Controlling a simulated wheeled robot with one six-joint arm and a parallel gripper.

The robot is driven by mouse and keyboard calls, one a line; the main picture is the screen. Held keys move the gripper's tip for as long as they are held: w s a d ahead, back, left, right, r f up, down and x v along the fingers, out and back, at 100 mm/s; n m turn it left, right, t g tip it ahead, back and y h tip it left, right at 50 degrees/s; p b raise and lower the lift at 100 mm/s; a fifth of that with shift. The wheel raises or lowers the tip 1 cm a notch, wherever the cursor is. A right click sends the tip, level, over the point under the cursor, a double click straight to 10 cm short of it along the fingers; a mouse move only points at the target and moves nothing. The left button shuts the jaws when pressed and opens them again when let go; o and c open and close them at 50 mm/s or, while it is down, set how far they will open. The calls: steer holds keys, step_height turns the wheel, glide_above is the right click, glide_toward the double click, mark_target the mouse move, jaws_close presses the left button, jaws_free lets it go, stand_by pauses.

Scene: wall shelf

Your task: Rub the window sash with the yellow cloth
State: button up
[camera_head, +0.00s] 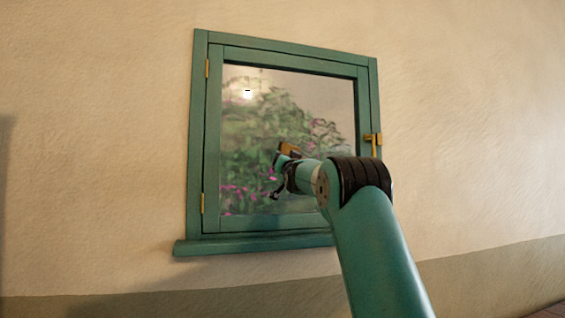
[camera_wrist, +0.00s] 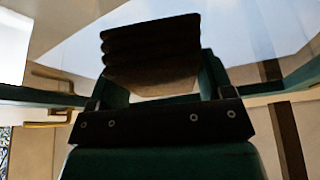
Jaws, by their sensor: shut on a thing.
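The window sash (camera_head: 285,61) is a green frame around a glass pane, shut within a larger green window frame on the wall. Part of green framing (camera_wrist: 35,95) also shows in the wrist view. My gripper (camera_head: 280,167) is in front of the lower middle of the pane. It is shut on the yellow cloth (camera_head: 290,149), which looks like a small ochre piece at its tip. In the wrist view the cloth (camera_wrist: 150,55) is a folded, ridged, dark brown pad in shadow between the fingers. I cannot tell whether it touches the glass.
A brass handle (camera_head: 374,141) sits on the sash's right side, and brass hinges (camera_head: 204,203) on the left. A green sill (camera_head: 250,243) juts out below. My arm crosses the lower right. The plain wall (camera_head: 470,130) around the window is clear.

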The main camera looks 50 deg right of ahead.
steer(key=s+d+p, duration=0.1)
steer(key=s+d, duration=0.5)
steer(key=d, duration=0.4)
stand_by(1.0)
steer(key=shift+f, duration=0.1)
steer(key=shift+s+a+b, duration=0.5)
steer(key=shift+s+b, duration=0.35)
steer(key=shift+b, duration=0.15)
steer(key=shift+s+a+b, duration=0.5)
steer(key=shift+s+b, duration=0.3)
steer(key=shift+b, duration=0.2)
steer(key=shift+s+a+b, duration=0.5)
steer(key=shift+s+b, duration=0.35)
steer(key=shift+b, duration=0.15)
